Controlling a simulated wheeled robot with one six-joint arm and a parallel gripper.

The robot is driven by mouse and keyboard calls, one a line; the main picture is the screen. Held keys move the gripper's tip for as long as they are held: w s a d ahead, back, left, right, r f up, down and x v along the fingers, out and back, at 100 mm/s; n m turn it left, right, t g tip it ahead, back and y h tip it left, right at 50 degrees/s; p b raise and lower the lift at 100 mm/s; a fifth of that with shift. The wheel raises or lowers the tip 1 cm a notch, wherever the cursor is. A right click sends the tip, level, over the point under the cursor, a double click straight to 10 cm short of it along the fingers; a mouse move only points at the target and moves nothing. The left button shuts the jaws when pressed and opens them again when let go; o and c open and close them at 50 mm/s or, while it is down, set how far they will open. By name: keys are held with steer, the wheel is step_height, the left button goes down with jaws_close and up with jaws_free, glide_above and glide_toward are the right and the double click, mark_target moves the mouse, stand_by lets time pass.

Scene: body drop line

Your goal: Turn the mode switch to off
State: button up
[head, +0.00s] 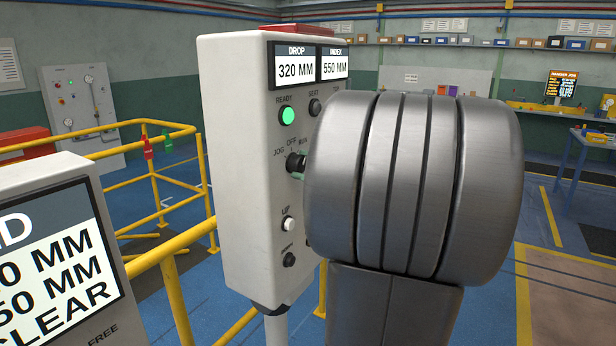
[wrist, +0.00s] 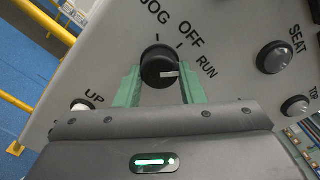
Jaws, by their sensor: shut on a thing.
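The mode switch (wrist: 160,66) is a round black knob with a white mark, on the face of a pale grey control box (head: 232,170). In the wrist view its mark points right, towards the RUN label; the OFF label is above right and JOG above left. My gripper (wrist: 160,84) has green fingers on either side of the knob, shut on it.
A lit green READY lamp (head: 287,116) and a dark SEAT button (head: 315,107) are above the switch. A white UP button (head: 288,224) is below it. The box top displays 320 MM and 550 MM. Yellow railings (head: 176,300) stand behind, and another display panel (head: 55,262) is at left.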

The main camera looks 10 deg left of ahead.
steer(key=n+b, duration=0.7)
steer(key=b, duration=0.2)
steer(key=shift+n, duration=0.4)
steer(key=o, duration=1)
steer(key=shift+r, duration=0.1)
steer(key=b+v, duration=0.1)
steer(key=v, duration=1.2)
steer(key=shift+s+d, duration=0.1)
steer(key=shift+d, duration=0.3)
